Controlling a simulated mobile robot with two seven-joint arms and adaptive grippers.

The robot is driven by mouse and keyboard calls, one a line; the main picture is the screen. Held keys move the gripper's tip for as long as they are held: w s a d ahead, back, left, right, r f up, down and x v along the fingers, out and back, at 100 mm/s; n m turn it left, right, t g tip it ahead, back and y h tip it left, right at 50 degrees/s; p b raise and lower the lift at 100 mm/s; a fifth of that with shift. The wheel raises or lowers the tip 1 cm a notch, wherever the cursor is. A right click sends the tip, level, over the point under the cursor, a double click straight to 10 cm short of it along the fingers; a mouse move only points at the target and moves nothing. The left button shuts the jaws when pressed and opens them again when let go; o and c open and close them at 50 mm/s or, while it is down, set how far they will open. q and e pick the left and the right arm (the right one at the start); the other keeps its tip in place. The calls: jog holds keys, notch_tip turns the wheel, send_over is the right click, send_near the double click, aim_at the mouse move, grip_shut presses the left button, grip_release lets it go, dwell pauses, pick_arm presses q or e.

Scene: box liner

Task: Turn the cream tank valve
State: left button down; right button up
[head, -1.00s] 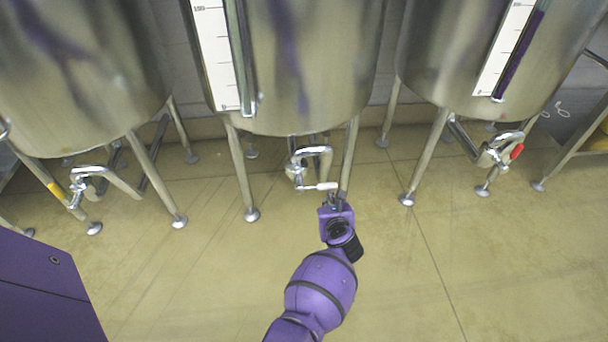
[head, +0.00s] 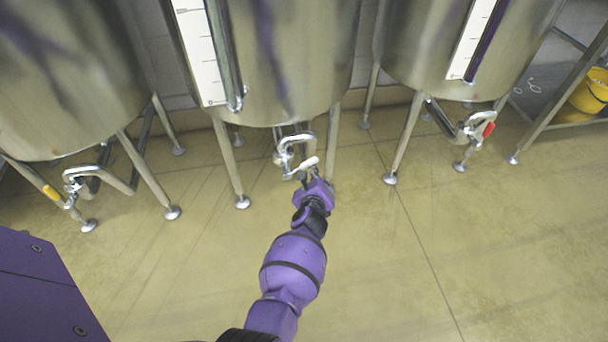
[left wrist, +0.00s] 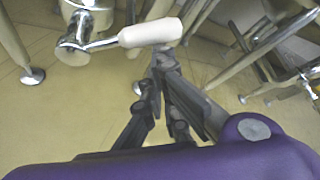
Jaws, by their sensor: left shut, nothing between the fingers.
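The cream valve handle (head: 308,163) sits on the metal outlet valve (head: 284,152) under the middle steel tank (head: 290,70). It points right and slightly up in the head view. In the left wrist view the cream handle (left wrist: 150,33) runs across the top from its metal stem (left wrist: 75,45). My left gripper (head: 307,176) is just below the handle. In the left wrist view its fingertips (left wrist: 163,55) are together and empty, close to the handle's free end; I cannot tell whether they touch it. My right gripper is not in view.
The left tank (head: 60,90) has a yellow-handled valve (head: 52,193); the right tank (head: 440,50) has a red-handled one (head: 489,129). Metal tank legs (head: 228,165) stand around the middle valve. A yellow bucket (head: 590,95) is on a rack at right. The floor in front is clear.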

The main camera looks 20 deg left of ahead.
aim_at(304, 167)
pick_arm(q)
jog(key=a+r+n+t, duration=0.1)
jog(key=r+n, duration=0.1)
jog(key=s+a+r+n+t+h+p, duration=0.1)
jog(key=r+n, duration=0.1)
jog(key=s+a+r+n+t+h+p, duration=0.1)
jog(key=t, duration=0.1)
jog(key=shift+s+a+r+n, duration=0.15)
jog(key=shift+a+r+n, duration=0.1)
jog(key=shift+r+n, duration=0.15)
jog(key=shift+s+a+r+p, duration=0.25)
jog(key=shift+s+a+p, duration=0.05)
jog(key=shift+a+p, duration=0.1)
dwell(0.5)
